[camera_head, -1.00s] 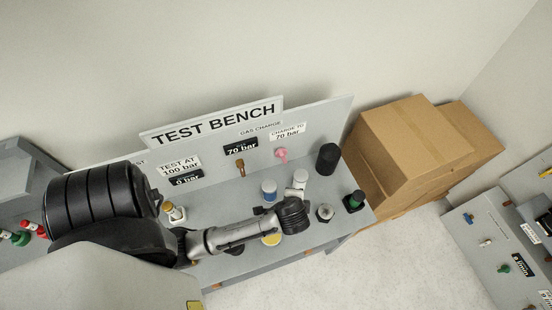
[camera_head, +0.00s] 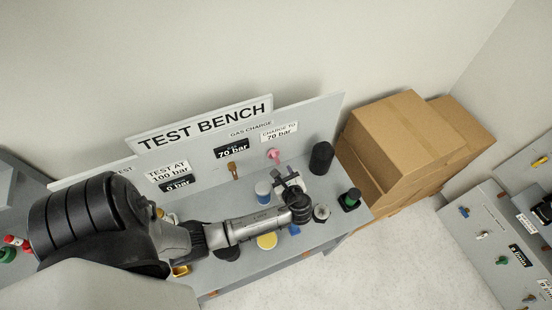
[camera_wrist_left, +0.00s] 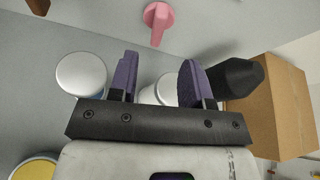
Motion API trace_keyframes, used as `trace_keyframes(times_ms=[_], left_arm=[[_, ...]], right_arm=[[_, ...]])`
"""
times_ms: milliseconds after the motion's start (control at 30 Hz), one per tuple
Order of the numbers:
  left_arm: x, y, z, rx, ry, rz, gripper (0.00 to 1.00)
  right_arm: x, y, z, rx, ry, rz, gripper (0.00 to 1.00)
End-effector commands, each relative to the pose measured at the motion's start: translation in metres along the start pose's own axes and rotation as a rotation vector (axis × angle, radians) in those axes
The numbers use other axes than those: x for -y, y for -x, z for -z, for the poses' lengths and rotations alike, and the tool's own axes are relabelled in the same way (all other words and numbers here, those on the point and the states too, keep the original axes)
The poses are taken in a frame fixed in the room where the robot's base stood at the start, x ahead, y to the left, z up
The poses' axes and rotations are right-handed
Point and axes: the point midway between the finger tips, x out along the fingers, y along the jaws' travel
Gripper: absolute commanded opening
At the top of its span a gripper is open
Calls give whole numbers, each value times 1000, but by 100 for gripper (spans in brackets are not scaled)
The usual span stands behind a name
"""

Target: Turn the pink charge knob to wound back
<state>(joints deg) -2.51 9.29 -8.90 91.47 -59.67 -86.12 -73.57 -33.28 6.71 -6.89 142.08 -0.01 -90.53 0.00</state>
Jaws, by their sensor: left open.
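The pink charge knob (camera_head: 273,154) is on the upright panel of the test bench, under the "CHARGE TO 70 bar" label. In the left wrist view the pink knob (camera_wrist_left: 158,20) is at the top middle, its handle pointing down. My left gripper (camera_head: 287,179) is in front of and below the knob, apart from it. In the left wrist view my left gripper (camera_wrist_left: 160,76) shows two purple fingers spread apart with nothing held; a white-topped item (camera_wrist_left: 160,92) is seen behind and between them. My right gripper is not in view.
A blue-and-white canister (camera_head: 263,189) stands left of my gripper, and a black cylinder (camera_head: 321,158) stands to its right. A brown knob (camera_head: 233,170) is on the panel left of the pink one. Cardboard boxes (camera_head: 405,140) stand right of the bench.

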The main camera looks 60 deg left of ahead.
Motion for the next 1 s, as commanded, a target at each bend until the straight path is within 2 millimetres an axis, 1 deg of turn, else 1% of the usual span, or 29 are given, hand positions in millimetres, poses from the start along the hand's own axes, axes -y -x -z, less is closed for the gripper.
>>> trace_keyframes(times_ms=[33,200,300,500,700,1000], left_arm=[[0,-11,-2,3,-1,0,45],[0,-42,-2,2,1,-1,45],[0,-59,-1,1,1,0,45],[0,-84,0,0,2,-1,45],[0,-95,0,-2,3,-1,45],[0,-98,0,-2,4,0,45]], right_arm=[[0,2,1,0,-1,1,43],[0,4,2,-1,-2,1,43],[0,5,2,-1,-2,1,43],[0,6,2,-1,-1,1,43],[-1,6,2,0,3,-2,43],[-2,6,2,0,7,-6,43]])
